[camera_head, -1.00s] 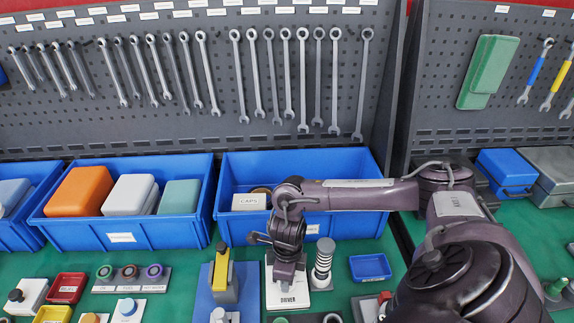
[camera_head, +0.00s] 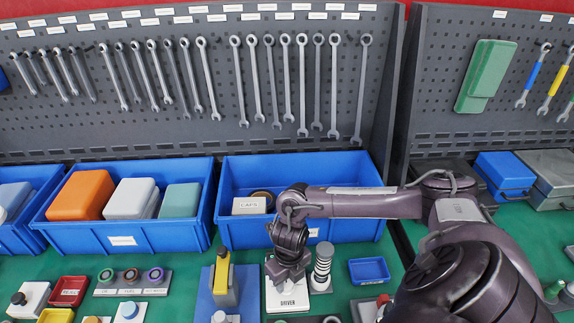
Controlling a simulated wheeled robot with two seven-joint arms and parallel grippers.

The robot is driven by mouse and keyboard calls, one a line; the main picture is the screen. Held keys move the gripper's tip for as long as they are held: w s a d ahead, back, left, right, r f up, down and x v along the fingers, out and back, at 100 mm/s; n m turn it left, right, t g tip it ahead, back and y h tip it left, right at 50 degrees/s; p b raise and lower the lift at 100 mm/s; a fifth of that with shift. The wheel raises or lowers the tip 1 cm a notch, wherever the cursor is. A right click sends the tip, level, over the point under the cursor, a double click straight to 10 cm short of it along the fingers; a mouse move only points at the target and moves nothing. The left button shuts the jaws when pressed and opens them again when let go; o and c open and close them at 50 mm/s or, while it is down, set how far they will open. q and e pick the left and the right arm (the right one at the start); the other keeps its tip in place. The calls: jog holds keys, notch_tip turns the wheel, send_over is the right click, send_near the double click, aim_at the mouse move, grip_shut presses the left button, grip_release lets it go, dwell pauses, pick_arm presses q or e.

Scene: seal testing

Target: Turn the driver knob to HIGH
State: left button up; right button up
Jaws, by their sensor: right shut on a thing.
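The driver unit is a white box (camera_head: 287,302) labelled "DRIVER" on the green bench, below the middle blue bin. My right gripper (camera_head: 284,281) reaches down onto the top of this box and is shut on the driver knob. The knob itself is hidden under the gripper, so its setting cannot be read. My right arm comes in from the right across the front of the bin. My left gripper is not in view.
A yellow-and-grey device (camera_head: 223,278) on a blue base stands just left of the driver box. A coiled post (camera_head: 322,265) stands close on its right, with a small blue tray (camera_head: 369,270) beyond. Blue bins (camera_head: 345,228) line the back.

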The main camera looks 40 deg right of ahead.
aim_at(288, 283)
jog(key=m+p, duration=0.1)
jog(key=m, duration=0.1)
jog(key=m+p, duration=0.1)
jog(key=m, duration=0.1)
jog(key=shift+r+m, duration=0.2)
jog(key=shift+m, duration=0.1)
jog(key=m+p, duration=0.2)
jog(key=m, duration=0.1)
jog(key=shift+m, duration=0.4)
jog(key=m+p, duration=0.3)
jog(key=m, duration=0.1)
jog(key=shift+t, duration=0.3)
jog(key=shift+w+m+h+p, duration=0.1)
jog(key=shift+m+h+p, duration=0.2)
jog(key=shift+m+p, duration=1.1)
jog(key=shift+f+m, duration=0.1)
jog(key=shift+m, duration=0.3)
jog(key=o, duration=1)
jog(key=shift+c, duration=0.2)
jog(key=shift+s+r+b, duration=0.15)
jog(key=shift+r+b, duration=0.2)
jog(key=shift+r, duration=1.6)
jog(key=shift+s+r+b, duration=0.1)
jog(key=shift+r+b, duration=0.2)
jog(key=shift+r, duration=1.6)
